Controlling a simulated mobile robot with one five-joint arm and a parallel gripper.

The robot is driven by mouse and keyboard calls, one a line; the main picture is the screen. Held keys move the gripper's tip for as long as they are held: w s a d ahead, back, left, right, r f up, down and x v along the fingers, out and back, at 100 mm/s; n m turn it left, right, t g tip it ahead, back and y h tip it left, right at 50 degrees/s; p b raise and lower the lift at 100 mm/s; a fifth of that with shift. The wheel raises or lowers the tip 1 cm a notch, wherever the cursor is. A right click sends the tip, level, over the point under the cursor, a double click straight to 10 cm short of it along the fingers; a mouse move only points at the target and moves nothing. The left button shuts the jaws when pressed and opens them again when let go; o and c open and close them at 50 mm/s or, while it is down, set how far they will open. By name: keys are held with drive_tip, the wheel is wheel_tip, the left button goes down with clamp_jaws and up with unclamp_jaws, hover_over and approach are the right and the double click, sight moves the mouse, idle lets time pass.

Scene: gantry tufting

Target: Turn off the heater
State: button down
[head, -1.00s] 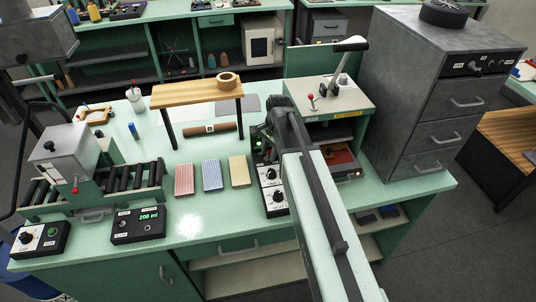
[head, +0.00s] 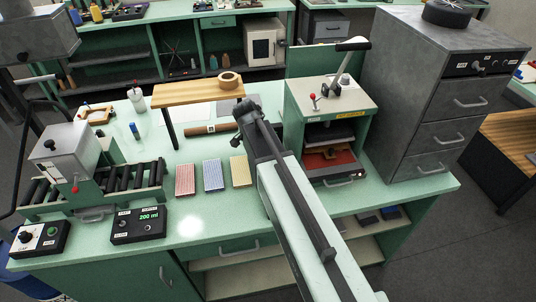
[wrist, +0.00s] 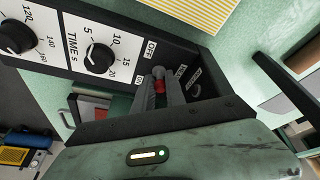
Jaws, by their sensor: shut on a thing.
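In the wrist view a dark control panel (wrist: 125,35) carries a TIME dial (wrist: 99,58) and another numbered dial (wrist: 17,38). OFF and ON labels sit beside a small red-tipped switch lever (wrist: 160,87). My gripper (wrist: 161,86) is shut on this lever. Whether it lies towards OFF or ON I cannot tell. In the head view my arm hides the panel and the jaws. Just right of the arm, a green heat press (head: 350,97) has an open front, with a red plate (head: 345,177) inside.
A wooden bridge shelf (head: 195,92) with a tape roll stands left of my arm. Three coloured pads (head: 212,175) lie in front of it. A grey drawer cabinet (head: 410,90) stands right of the press.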

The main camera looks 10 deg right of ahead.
drive_tip(key=shift+a+f+h+b, duration=0.35)
drive_tip(key=shift+a+h+b, duration=0.05)
drive_tip(key=shift+h+b, duration=0.65)
drive_tip(key=shift+s+a+h, duration=0.1)
drive_tip(key=shift+h, duration=0.25)
drive_tip(key=shift+r, duration=0.15)
drive_tip(key=c, duration=1.5)
unclamp_jaws()
drive_tip(key=shift+o, duration=0.2)
